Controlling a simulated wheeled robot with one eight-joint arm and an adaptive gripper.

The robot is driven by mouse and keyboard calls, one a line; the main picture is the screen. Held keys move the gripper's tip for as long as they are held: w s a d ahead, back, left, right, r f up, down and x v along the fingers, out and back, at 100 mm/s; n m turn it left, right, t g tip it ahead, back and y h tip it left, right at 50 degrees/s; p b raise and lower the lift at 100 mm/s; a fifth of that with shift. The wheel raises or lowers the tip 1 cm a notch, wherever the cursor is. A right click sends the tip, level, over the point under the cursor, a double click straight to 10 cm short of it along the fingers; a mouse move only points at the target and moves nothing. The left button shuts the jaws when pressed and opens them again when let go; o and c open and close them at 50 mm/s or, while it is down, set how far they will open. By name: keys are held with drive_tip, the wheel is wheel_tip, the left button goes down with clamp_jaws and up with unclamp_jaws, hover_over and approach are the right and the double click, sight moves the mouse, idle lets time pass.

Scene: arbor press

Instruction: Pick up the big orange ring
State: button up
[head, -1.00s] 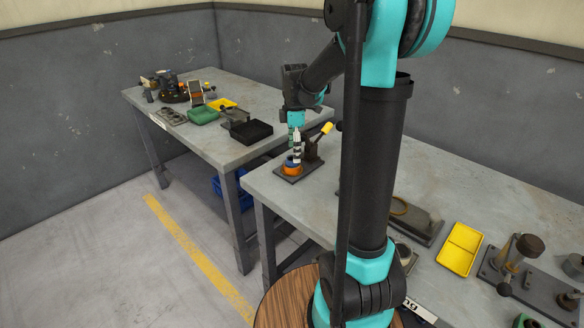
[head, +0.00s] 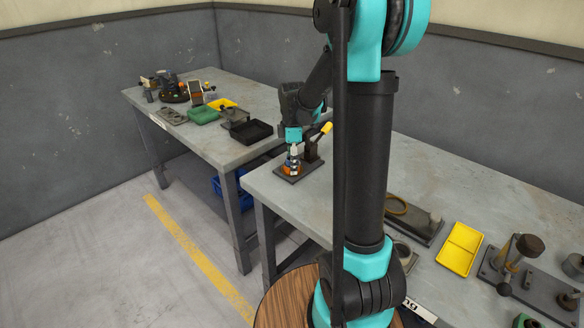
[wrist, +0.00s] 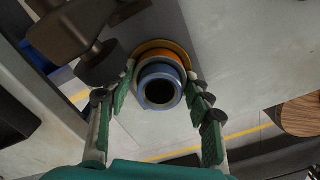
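The big orange ring (head: 287,170) sits on the dark base plate (head: 308,172) of a small press at the near bench's left end. In the wrist view the orange ring (wrist: 163,54) shows beneath a smaller blue ring (wrist: 160,71) with a dark central hole. My gripper (head: 293,159) points down over this stack. In the wrist view my gripper (wrist: 162,75) has its green-padded fingers apart, one on each side of the rings. I cannot tell whether the fingers touch the orange ring. The fingers partly hide the stack in the head view.
The press's yellow-ended lever (head: 326,128) rises close beside my gripper. A black tray (head: 251,132) and a green tray (head: 203,116) lie on the far bench. A yellow tray (head: 460,248) lies on the near bench.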

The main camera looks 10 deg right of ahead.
drive_tip(key=c, duration=0.5)
drive_tip(key=shift+r, duration=0.1)
drive_tip(key=shift+c, duration=0.2)
